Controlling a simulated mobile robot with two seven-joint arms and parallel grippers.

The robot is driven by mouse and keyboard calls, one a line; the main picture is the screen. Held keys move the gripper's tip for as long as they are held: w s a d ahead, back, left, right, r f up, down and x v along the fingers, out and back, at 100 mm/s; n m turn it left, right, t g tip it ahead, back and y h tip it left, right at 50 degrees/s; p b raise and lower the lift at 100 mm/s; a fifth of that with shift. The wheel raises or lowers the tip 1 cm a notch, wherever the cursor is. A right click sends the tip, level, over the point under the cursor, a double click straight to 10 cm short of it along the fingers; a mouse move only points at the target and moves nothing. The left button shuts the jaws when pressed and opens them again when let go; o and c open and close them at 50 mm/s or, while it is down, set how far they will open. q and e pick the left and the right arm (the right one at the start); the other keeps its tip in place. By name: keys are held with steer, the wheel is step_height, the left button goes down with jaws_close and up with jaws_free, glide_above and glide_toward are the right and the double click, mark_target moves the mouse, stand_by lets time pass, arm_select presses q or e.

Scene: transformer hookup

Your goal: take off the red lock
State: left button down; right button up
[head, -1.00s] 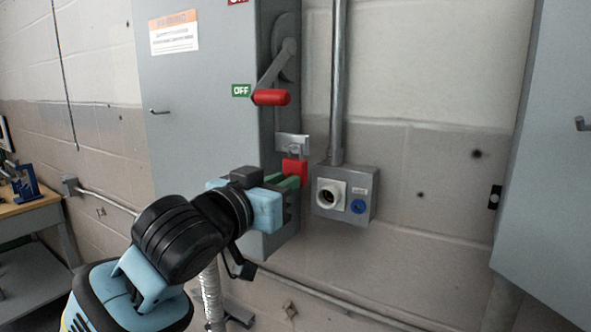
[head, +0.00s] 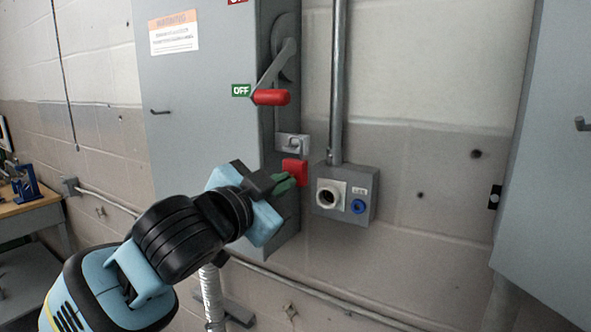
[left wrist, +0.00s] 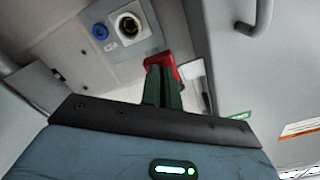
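The red lock (head: 298,170) is just below the grey metal hasp (head: 291,141) on the right side of the grey switch box; whether its shackle runs through the hasp is too small to tell. My left gripper (head: 288,184) comes from the lower left, its green fingertips at the lower part of the lock. In the left wrist view the lock (left wrist: 172,64) sits at the tips of the green fingers (left wrist: 162,88), which are close together and appear shut on it. The fingers partly hide the lock there. My right gripper is not in view.
The red-handled lever (head: 271,97) is beside the OFF label, above the hasp. A small grey outlet box (head: 345,192) with a conduit stands close to the right of the lock. Another grey cabinet (head: 548,150) is at far right. Bare wall lies between.

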arm_select(q)
steer(key=c, duration=1.6)
jaws_free()
steer(key=shift+c, duration=0.2)
steer(key=v, duration=0.6)
steer(key=shift+s+a, duration=0.1)
